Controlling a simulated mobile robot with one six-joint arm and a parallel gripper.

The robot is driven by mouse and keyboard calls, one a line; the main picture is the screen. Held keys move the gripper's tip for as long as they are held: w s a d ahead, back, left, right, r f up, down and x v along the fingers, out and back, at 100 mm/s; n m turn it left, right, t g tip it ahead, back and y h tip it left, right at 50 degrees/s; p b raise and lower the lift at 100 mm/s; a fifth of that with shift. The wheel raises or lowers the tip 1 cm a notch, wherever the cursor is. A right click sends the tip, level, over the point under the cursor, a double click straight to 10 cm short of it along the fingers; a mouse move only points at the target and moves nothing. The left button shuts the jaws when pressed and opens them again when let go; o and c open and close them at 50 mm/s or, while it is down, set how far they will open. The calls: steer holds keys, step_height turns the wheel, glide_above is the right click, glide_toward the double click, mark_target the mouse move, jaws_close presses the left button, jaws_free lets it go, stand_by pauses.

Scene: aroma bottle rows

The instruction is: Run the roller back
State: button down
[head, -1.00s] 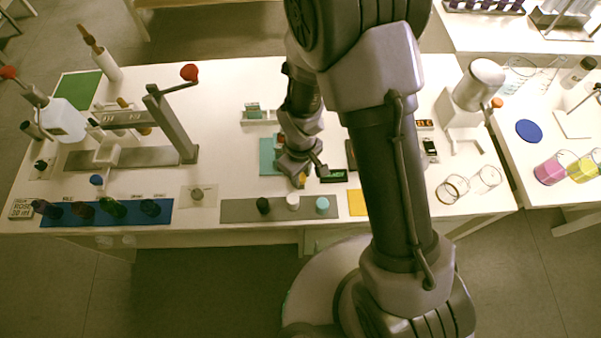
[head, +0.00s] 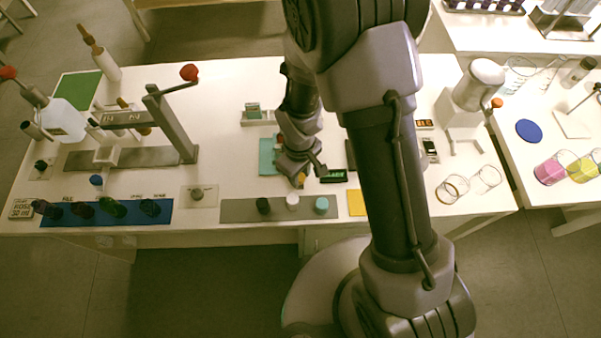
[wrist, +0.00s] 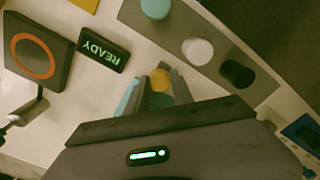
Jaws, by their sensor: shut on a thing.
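My gripper (wrist: 160,88) is shut on a small rounded yellow-orange piece (wrist: 161,80), which shows between the fingers in the wrist view. In the head view my gripper (head: 300,178) is low over the table, beside a teal mat (head: 267,155), and the yellow-orange piece shows at its tip. The mat's edge also shows left of the fingers in the wrist view (wrist: 127,100). My gripper hides what lies beneath the piece. I cannot tell whether the piece belongs to the roller.
A display reading READY (wrist: 104,49) and a dark square block with an orange ring (wrist: 38,57) are close by. A grey strip (head: 238,210) holds black, white and teal caps in front. A blue rack (head: 120,222) and a lever press (head: 170,125) stand left.

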steer(key=a, duration=0.8)
steer(key=shift+w+a, duration=0.2)
steer(key=shift+a, duration=0.1)
steer(key=c, duration=1.4)
jaws_free()
steer(key=o, duration=0.3)
steer(key=shift+a, duration=0.15)
step_height(320, 180, up, 18)
steer(key=p, duration=0.6)
steer(key=shift+f, duration=0.25)
